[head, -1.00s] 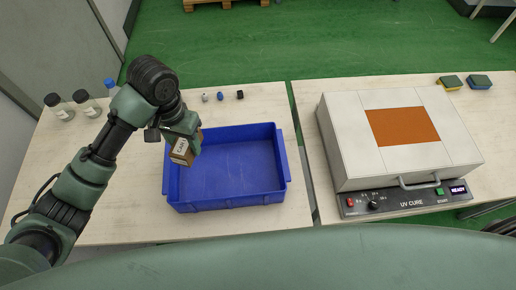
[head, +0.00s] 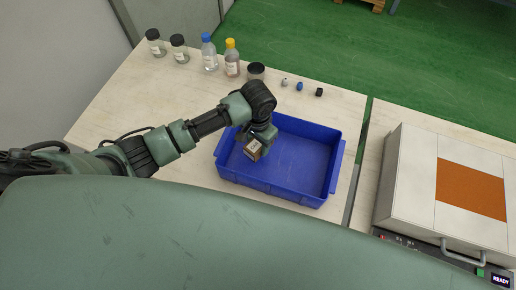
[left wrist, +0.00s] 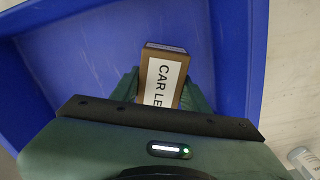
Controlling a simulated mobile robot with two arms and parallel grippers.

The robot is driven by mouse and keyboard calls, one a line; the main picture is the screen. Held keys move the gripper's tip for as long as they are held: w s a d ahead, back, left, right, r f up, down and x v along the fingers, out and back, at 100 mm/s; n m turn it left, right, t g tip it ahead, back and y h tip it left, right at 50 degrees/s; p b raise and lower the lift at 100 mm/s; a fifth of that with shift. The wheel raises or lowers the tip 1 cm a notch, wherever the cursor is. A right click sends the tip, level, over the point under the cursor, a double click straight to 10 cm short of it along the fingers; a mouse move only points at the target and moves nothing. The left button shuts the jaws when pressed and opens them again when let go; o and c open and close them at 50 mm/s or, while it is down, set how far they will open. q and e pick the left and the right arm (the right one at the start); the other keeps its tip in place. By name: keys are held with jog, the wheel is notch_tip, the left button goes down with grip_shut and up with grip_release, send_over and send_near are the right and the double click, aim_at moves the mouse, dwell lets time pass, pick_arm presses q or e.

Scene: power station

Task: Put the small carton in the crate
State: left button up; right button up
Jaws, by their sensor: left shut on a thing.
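The small carton (head: 252,150) is brown with a white label. In the left wrist view the carton (left wrist: 163,78) shows lettering on its label and sits between the fingers. My left gripper (head: 257,144) is shut on it and holds it over the left part of the blue crate (head: 275,189). In the left wrist view the crate's walls (left wrist: 232,50) surround the carton. I cannot tell whether the carton touches the crate floor. My right gripper is not in view.
Several bottles, among them a yellow-capped one (head: 232,62), and a dark-lidded jar (head: 256,72) stand behind my left arm. Small items (head: 299,87) lie behind the crate. A UV cure box (head: 440,185) stands to the right, past a gap between tables.

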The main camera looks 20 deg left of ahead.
aim_at(258, 143)
pick_arm(q)
jog(key=shift+f, duration=2.25)
jog(key=shift+f, duration=0.1)
jog(key=o, duration=1.5)
jog(key=shift+c, duration=0.2)
notch_tip(258, 143, up, 12)
jog(key=shift+r+b, duration=0.15)
jog(key=shift+b, duration=0.2)
